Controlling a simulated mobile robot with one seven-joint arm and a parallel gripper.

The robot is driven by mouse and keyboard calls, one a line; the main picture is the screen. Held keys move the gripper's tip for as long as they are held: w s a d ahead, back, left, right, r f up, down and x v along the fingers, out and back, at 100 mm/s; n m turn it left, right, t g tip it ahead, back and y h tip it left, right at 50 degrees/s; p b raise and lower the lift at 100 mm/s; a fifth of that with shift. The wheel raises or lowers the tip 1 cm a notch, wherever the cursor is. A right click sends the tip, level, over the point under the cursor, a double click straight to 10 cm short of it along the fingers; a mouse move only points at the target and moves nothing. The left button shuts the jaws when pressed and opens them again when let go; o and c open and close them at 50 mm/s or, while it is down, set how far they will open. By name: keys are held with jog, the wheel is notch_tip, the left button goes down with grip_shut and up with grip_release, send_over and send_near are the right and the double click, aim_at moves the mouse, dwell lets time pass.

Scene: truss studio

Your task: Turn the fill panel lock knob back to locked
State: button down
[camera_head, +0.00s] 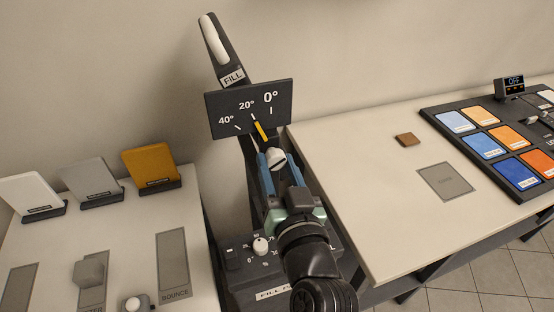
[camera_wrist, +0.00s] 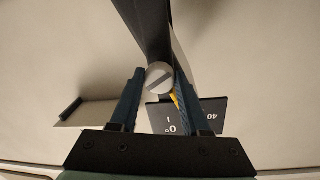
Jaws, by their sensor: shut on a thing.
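The pale round lock knob (camera_head: 276,156) is on the dark fill stand, just below the angle plate. In the wrist view the knob (camera_wrist: 160,77) shows a dark diagonal slot across its face. My gripper (camera_head: 274,164) has its two blue fingers on either side of the knob, shut on it; the wrist view shows the fingers (camera_wrist: 158,80) flanking it. The dark angle plate (camera_head: 225,122) is marked 40°, 20° and 0°, and its yellow pointer (camera_head: 261,131) lines up near the 20° tick. My gripper hides part of the stand below the knob.
A control box (camera_head: 238,262) with a small white knob (camera_head: 260,245) sits at the stand's base. A left table (camera_head: 130,235) carries three upright cards. A right table (camera_head: 370,215) holds a brown block (camera_head: 407,139) and a swatch console (camera_head: 480,115). The right table's middle is mostly clear.

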jog(key=m+p, duration=0.2)
jog(key=m, duration=0.2)
jog(key=shift+r+g, duration=0.1)
jog(key=shift+g, duration=0.2)
jog(key=shift+d+m+p, duration=0.1)
jog(key=shift+m+p, duration=0.3)
jog(key=shift+m, duration=0.5)
jog(key=shift+c, duration=2)
grip_release()
jog(key=shift+s, duration=0.1)
